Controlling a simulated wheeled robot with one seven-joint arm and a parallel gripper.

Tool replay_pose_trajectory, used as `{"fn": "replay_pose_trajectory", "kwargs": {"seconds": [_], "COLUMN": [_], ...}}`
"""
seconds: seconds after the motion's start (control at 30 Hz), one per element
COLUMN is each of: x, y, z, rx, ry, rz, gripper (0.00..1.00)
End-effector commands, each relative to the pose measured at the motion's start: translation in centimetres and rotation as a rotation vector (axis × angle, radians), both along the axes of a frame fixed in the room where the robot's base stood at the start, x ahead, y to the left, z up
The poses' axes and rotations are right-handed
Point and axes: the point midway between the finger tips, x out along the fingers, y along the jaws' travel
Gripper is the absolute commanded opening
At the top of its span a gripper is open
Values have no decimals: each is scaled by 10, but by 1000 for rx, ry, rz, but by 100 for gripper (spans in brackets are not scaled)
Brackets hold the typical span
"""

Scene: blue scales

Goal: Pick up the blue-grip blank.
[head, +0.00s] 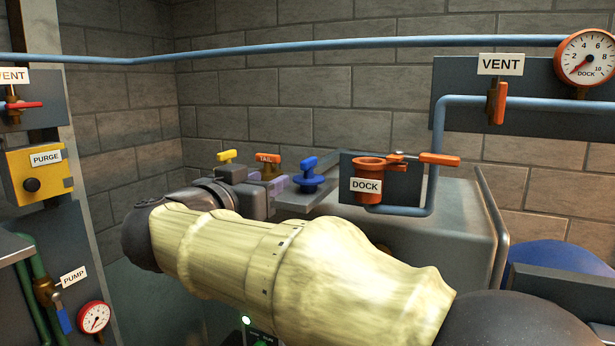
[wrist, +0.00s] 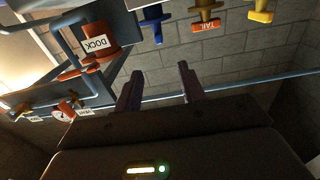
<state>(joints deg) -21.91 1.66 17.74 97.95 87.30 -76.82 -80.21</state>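The blue-grip blank (head: 309,175) stands upright on the grey shelf in the head view, with a T-shaped blue handle and a round blue flange. In the wrist view, which is upside down, the blue-grip blank (wrist: 151,24) is at the top edge, partly cut off. My gripper (wrist: 158,84) is open, with nothing between its two fingers. In the head view my gripper (head: 272,186) is just left of the blue-grip blank, apart from it; my arm hides part of the shelf below.
An orange blank (head: 268,165) tagged TAIL and a yellow blank (head: 227,158) stand left of the blue one. The orange DOCK port (head: 369,180) with its orange-handled valve (head: 438,159) is close on the right. A blue pipe (head: 433,150) rises beyond it.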

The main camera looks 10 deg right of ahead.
Motion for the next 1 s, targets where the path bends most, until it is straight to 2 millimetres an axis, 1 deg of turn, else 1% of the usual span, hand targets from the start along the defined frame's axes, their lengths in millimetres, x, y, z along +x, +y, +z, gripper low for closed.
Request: {"fn": "replay_pose_trajectory", "kwargs": {"seconds": [0.17, 0.4, 0.7, 0.8, 1.0], "x": [14, 48, 89, 96, 97], "y": [-12, -39, -64, -69, -69], "z": [3, 4, 3, 1, 0], "rx": [-2, -2, -1, -2, -1], "ry": [0, 1, 2, 0, -1], "rz": [-5, -7, 3, 5, 7], "gripper": [40, 40, 40, 40, 40]}}
